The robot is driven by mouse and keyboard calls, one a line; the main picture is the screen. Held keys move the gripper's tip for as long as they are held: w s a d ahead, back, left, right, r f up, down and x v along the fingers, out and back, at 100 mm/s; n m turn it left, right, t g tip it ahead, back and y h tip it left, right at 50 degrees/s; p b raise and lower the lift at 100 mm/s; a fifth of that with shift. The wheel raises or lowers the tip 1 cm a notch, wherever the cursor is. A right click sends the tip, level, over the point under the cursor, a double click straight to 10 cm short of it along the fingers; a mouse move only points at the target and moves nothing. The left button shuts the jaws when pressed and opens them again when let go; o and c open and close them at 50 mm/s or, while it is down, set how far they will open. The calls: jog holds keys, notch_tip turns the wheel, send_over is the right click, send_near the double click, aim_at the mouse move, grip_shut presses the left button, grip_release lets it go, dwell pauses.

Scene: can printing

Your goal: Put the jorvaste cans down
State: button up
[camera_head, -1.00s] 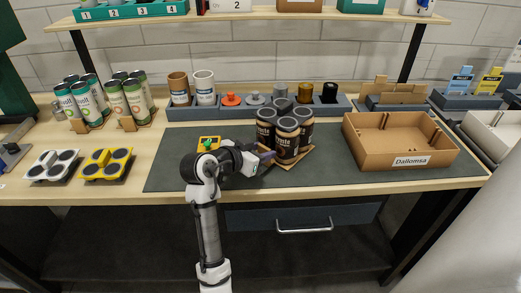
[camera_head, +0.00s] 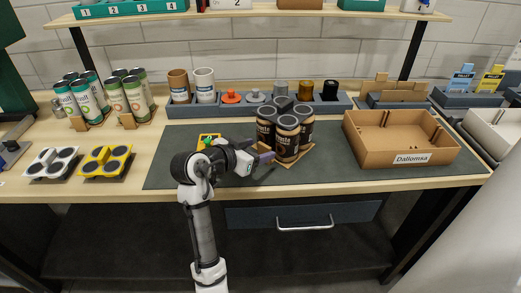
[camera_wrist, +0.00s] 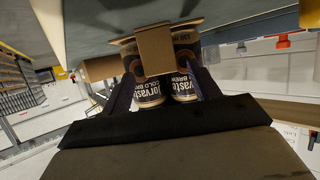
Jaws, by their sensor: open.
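The jorvaste cans (camera_head: 286,135), black with tan bands, stand upright in a cardboard carrier (camera_head: 292,163) on the dark mat. Two of the cans show in the wrist view (camera_wrist: 150,90), with "Jorvaste cold brew" lettering. My gripper (camera_head: 266,157) is at the carrier's front left side, low over the mat. In the wrist view, its open fingers lie to either side of the carrier's upright cardboard tab (camera_wrist: 155,50). I cannot tell whether either finger touches the tab. The far side of the carrier is hidden by the cans.
A cardboard box (camera_head: 395,150) labelled Dallonsa stands right of the cans. A grey rack (camera_head: 240,107) with cups and coloured knobs runs behind them. Green-and-white cans (camera_head: 125,97) stand at left. The mat's left front is clear.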

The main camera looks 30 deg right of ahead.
jog(key=b+v, duration=0.1)
jog(key=v, duration=0.9)
jog(key=shift+b, duration=0.4)
